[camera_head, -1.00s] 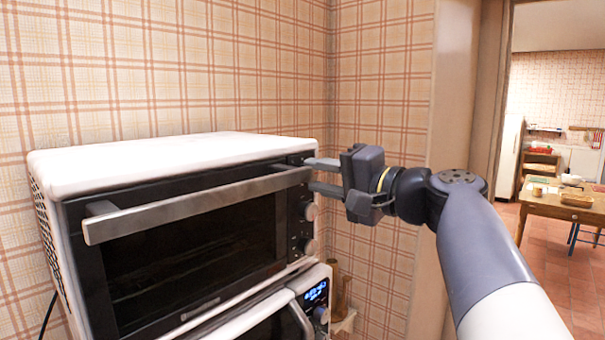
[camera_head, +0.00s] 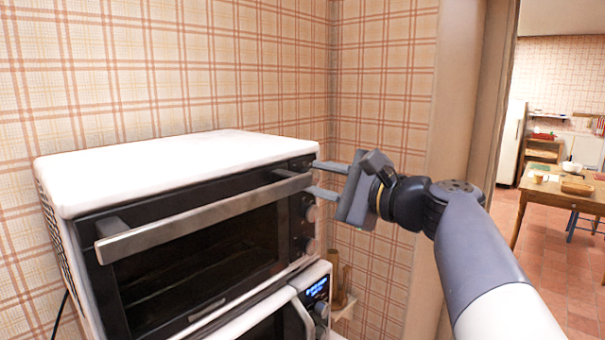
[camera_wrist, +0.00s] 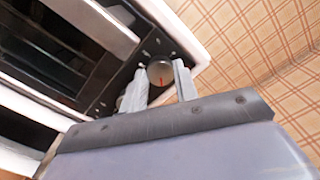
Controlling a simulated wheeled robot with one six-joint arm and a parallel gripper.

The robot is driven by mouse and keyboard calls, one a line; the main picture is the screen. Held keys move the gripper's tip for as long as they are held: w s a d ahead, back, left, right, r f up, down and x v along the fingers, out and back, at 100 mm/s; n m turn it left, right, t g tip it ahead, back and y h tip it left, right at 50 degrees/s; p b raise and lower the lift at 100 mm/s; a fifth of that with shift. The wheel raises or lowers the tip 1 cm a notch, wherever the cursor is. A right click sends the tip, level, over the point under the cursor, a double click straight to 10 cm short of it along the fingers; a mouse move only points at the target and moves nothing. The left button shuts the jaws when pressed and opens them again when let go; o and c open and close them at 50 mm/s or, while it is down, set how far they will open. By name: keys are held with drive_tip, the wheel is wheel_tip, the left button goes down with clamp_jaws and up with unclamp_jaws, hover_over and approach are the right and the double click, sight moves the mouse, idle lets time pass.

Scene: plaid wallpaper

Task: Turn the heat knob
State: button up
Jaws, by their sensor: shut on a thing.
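The white toaster oven (camera_head: 180,165) has a black front with a glass door and a metal handle (camera_head: 205,217). Its control strip is at the right end of the front. My gripper (camera_head: 306,181) reaches this strip from the right, near its top. In the head view this knob is hidden by the fingers. Two lower knobs, a middle one (camera_head: 312,213) and a bottom one (camera_head: 310,245), are free below the gripper.
A second appliance with a lit blue display (camera_head: 317,290) stands under the oven. The oven door handle sticks out just left of my fingers. A plaid wall (camera_head: 385,90) is close behind. A doorway at right shows a wooden table (camera_head: 560,202).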

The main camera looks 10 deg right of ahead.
drive_tip(key=shift+m, duration=0.3)
idle(0.4)
drive_tip(key=o, duration=1)
drive_tip(key=shift+c, duration=0.2)
drive_tip(key=b+v, duration=0.2)
drive_tip(key=v, duration=0.9)
drive_tip(key=shift+b, duration=0.35)
drive_tip(key=shift+w+a, duration=0.15)
drive_tip(key=p+x, duration=0.3)
drive_tip(key=x, duration=0.7)
drive_tip(key=shift+w, duration=0.25)
